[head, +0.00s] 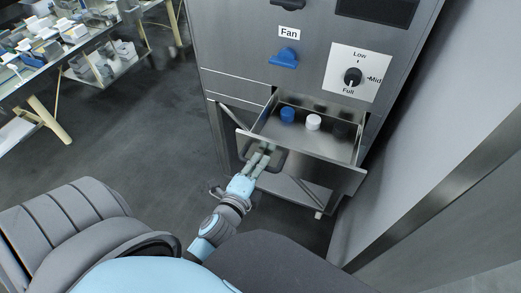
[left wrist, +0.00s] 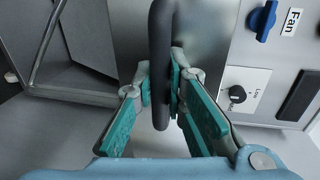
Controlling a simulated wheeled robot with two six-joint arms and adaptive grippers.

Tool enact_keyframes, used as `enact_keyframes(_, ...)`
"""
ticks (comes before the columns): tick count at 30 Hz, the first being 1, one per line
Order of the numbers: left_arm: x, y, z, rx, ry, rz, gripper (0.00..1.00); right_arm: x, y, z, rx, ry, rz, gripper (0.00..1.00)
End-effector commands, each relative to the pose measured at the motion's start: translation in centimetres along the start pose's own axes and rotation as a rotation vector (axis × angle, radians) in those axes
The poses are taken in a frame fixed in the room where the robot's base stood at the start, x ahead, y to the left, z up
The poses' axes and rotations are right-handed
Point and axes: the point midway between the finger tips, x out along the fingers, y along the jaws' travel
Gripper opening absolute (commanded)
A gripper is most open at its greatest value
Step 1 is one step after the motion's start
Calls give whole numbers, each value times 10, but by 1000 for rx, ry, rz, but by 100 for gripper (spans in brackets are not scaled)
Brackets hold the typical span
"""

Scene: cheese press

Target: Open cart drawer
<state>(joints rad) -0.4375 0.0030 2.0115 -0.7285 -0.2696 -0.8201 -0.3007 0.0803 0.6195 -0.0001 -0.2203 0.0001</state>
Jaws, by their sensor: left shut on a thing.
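The cart drawer (head: 308,150) is a metal drawer pulled out from the steel cart (head: 260,25). Its inside shows, with a blue-capped item (head: 287,115) and a white-capped item (head: 313,122) in it. My left gripper (head: 262,158) is at the drawer front, at its dark handle (head: 278,160). In the left wrist view, the green-padded fingers (left wrist: 172,95) are shut on the dark handle bar (left wrist: 160,60), which runs up the picture between them. My right gripper does not show.
Above the drawer are a blue Fan knob (head: 284,58) and a black dial (head: 353,76) on a white plate. A grey wall (head: 425,150) stands close on the right. A shelf table (head: 50,60) with several items is at the far left. Open floor (head: 140,120) lies between.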

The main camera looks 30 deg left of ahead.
Motion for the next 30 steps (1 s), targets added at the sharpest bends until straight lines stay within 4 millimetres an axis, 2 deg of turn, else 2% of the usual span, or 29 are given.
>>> enact_keyframes(9,1,-1,-3,4,7,0,0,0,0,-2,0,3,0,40)
enact_keyframes(10,1,-1,-4,4,7,-1,14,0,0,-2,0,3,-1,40)
enact_keyframes(14,2,-1,-4,4,8,-1,33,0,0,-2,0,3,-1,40)
enact_keyframes(23,0,0,-3,4,7,0,33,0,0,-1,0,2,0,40)
enact_keyframes(26,-12,0,-3,3,6,2,33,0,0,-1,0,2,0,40)
enact_keyframes(30,-44,1,-2,2,5,5,33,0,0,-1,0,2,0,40)
